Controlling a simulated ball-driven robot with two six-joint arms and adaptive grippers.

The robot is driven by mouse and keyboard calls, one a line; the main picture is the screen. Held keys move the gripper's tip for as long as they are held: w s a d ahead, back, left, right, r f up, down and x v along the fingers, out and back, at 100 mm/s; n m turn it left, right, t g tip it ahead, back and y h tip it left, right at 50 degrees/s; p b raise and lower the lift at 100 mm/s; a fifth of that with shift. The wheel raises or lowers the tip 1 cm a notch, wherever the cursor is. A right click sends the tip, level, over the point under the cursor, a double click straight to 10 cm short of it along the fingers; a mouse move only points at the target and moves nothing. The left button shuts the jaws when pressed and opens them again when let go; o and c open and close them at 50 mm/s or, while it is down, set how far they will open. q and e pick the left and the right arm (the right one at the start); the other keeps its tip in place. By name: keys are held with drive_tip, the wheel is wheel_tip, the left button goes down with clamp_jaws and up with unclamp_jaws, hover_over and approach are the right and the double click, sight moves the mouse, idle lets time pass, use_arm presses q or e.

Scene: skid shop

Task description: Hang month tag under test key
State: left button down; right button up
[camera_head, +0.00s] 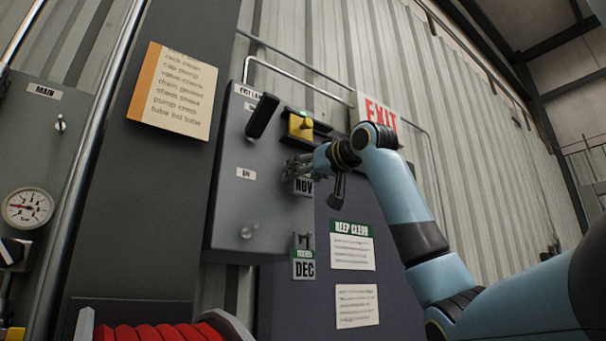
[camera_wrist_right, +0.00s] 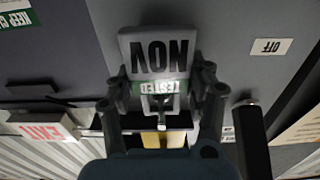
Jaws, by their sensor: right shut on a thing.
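My right gripper (camera_head: 298,166) is at the right side of the grey panel box (camera_head: 232,185), shut on the grey NOV tag (camera_head: 304,187). In the right wrist view the NOV tag (camera_wrist_right: 160,55) appears upside down between the two fingers (camera_wrist_right: 163,92), with a green TESTED band. A yellow block (camera_head: 300,128) with a green light, possibly the test key, sits just above the gripper. A similar DEC tag (camera_head: 304,268) hangs below. The fingers partly hide the NOV tag in the head view, and I cannot tell whether it touches a hook. My left gripper is not in view.
A black handle (camera_head: 262,116) sticks out of the box's upper part, and it stands near the gripper in the wrist view (camera_wrist_right: 251,140). A small knob (camera_head: 246,232) is on the box's lower face. An EXIT sign (camera_head: 379,112) is behind my right arm.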

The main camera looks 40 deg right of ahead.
idle(0.3)
drive_tip(key=o, duration=1.2)
drive_tip(key=shift+c, duration=0.2)
drive_tip(key=s+a, duration=0.1)
drive_tip(key=s, duration=1.1)
drive_tip(key=shift+a+f, duration=0.2)
drive_tip(key=shift+f, duration=0.05)
drive_tip(key=shift+w, duration=0.1)
